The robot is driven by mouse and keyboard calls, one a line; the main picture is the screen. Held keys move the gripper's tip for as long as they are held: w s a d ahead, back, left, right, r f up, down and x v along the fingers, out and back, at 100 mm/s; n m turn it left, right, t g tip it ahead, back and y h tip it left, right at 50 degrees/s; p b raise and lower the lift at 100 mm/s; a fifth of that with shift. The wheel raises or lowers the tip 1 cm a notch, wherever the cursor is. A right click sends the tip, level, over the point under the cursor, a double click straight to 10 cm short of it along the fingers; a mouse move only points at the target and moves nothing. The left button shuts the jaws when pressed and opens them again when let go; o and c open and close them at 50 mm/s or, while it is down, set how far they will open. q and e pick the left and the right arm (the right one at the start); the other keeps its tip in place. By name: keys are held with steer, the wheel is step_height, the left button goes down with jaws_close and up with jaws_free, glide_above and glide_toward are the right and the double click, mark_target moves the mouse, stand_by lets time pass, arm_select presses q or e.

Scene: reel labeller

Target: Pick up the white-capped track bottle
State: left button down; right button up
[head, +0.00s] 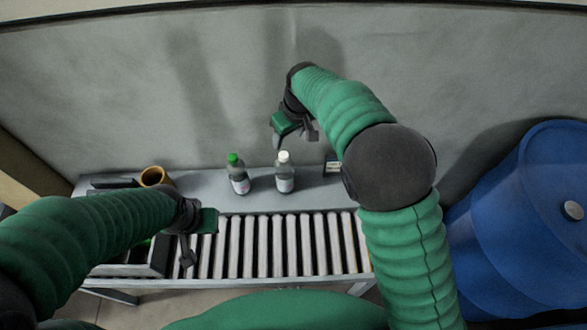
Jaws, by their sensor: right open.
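The white-capped bottle (284,174) stands upright on the grey shelf behind the rollers, with a pale label around its body. A green-capped bottle (238,175) stands upright to its left, a small gap apart. My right gripper (296,137) is open and empty, above the white-capped bottle in the picture and apart from it. My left gripper (198,240) is over the left part of the rollers, away from both bottles. Its jaw opening is not clear from this angle.
The roller track (276,246) runs along the front of the shelf (205,186). A yellow-brown reel (154,176) and a dark tray (150,262) are at the left. A small dark box (333,165) sits right of the bottles. A blue barrel (530,215) stands at the right.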

glide_toward(286, 155)
steer(key=a, duration=0.2)
steer(key=x, duration=0.5)
steer(key=f, duration=0.3)
steer(key=w+d+f, duration=0.1)
steer(key=f, duration=0.1)
steer(key=shift+f, duration=0.15)
steer(key=shift+w+a+f, duration=0.15)
steer(key=shift+f, duration=0.15)
steer(key=shift+w+a, duration=0.1)
steer(key=shift+a, duration=0.2)
steer(key=c, duration=0.5)
steer(key=shift+d, duration=0.3)
steer(key=c, duration=0.7)
arm_select(q)
steer(key=shift+s+a+r, duration=0.1)
steer(key=shift+s+a, duration=0.15)
steer(key=shift+a, duration=0.2)
steer(key=shift+a, duration=0.15)
arm_select(e)
steer(key=shift+s+a, duration=0.15)
steer(key=shift+s, duration=0.1)
